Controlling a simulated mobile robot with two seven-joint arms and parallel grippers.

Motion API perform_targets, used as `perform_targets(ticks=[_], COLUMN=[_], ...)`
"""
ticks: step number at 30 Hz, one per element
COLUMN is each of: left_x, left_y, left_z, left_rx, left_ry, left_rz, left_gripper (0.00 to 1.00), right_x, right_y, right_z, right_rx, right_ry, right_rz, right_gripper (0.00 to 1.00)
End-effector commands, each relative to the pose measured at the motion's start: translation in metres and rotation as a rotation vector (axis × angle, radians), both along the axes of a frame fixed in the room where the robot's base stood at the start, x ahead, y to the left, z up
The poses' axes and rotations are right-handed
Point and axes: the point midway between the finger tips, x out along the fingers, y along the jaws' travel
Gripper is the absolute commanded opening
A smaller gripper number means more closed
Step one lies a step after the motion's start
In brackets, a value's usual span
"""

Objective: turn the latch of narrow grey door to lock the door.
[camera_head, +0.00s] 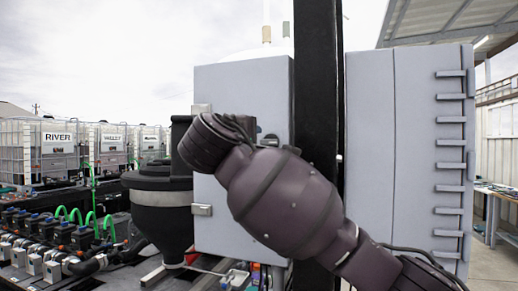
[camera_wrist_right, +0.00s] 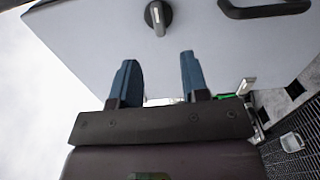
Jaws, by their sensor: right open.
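The narrow grey door (camera_head: 235,85) is the front of a grey cabinet in the middle of the head view and looks shut. Its dark round latch (camera_wrist_right: 157,17) shows at the top of the right wrist view, with a pale line on its lever. My right gripper (camera_wrist_right: 157,58) is open and empty. Its two blue-grey fingers point toward the door, and the latch lies beyond the gap between them, apart from both. My left gripper is not in view.
A dark handle (camera_wrist_right: 265,9) is on the door beside the latch. A black post (camera_head: 315,100) stands right of the cabinet, then a wider grey cabinet (camera_head: 370,120). A black hopper (camera_head: 160,200) stands close on the left. White totes (camera_head: 57,145) are further left.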

Motion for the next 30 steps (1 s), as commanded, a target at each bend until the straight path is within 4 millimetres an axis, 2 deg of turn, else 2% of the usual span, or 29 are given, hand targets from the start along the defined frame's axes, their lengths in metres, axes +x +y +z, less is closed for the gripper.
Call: perform_targets(ticks=[3, 7, 23, 26, 30], left_x=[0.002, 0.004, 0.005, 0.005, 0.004], left_y=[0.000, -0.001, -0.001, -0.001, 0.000], left_z=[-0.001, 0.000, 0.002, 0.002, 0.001], left_rx=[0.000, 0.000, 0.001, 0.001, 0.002], left_ry=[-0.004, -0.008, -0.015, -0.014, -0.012], left_rz=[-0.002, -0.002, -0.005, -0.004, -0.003], left_gripper=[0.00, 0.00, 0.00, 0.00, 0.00], right_x=[-0.012, -0.018, -0.019, -0.017, -0.018], right_y=[0.004, 0.006, 0.006, 0.013, 0.036], right_z=[0.000, 0.000, 0.001, 0.006, 0.021], right_rx=[0.000, 0.000, 0.011, 0.049, 0.118], right_ry=[-0.001, -0.001, -0.005, -0.052, -0.151], right_rz=[0.002, 0.000, 0.000, 0.046, 0.198], right_gripper=[0.41, 0.41, 0.41, 0.41, 0.41])
